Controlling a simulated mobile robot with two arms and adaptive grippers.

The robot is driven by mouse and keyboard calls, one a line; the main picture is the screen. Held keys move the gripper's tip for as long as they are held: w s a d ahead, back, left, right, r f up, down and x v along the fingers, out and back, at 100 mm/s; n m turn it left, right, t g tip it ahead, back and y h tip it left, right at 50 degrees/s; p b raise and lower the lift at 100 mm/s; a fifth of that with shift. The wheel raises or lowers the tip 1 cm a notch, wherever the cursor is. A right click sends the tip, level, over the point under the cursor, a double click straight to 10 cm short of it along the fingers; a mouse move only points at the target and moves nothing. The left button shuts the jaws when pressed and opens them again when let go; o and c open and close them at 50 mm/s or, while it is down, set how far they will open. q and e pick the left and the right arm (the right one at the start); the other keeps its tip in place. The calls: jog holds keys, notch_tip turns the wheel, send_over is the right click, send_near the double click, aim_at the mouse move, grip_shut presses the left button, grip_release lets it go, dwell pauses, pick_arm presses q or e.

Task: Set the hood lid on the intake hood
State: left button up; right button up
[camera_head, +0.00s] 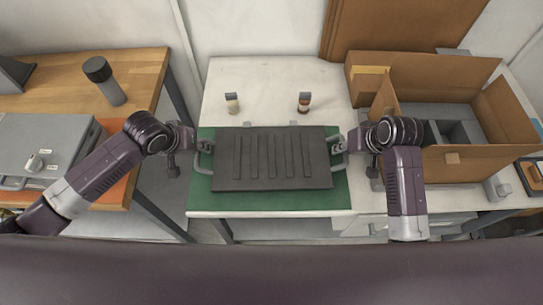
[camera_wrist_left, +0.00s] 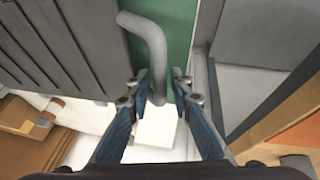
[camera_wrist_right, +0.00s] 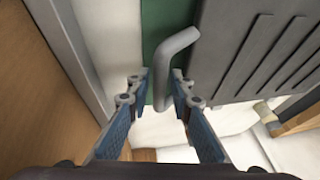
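The hood lid (camera_head: 272,160), a dark grey panel with several long ribs, shows over a green mat (camera_head: 340,196) on the white table. Grey bar handles stick out at its two sides. My left gripper (camera_head: 205,145) is at the left handle; in the left wrist view its fingers (camera_wrist_left: 160,76) are apart, with the handle (camera_wrist_left: 158,42) reaching between them. My right gripper (camera_head: 343,146) is at the right handle; its fingers (camera_wrist_right: 162,75) are also apart, with the handle (camera_wrist_right: 172,58) between them. I cannot make out the intake hood for certain.
An open cardboard box (camera_head: 475,160) with grey dividers stands at the right. Two small bottles (camera_head: 232,103) (camera_head: 304,102) stand behind the lid. At the left, a wooden table (camera_head: 140,65) holds a dark cylinder (camera_head: 104,80) and a grey case (camera_head: 45,140). The back of the white table is mostly clear.

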pick_arm(q)
jog(key=shift+c, duration=0.3)
pick_arm(e)
jog(key=shift+c, duration=0.3)
pick_arm(q)
grip_shut()
pick_arm(e)
grip_shut()
pick_arm(q)
jog(key=shift+w+r, duration=0.1)
jog(key=shift+r, duration=0.05)
pick_arm(e)
jog(key=shift+w+r, duration=0.1)
jog(key=shift+r, duration=0.15)
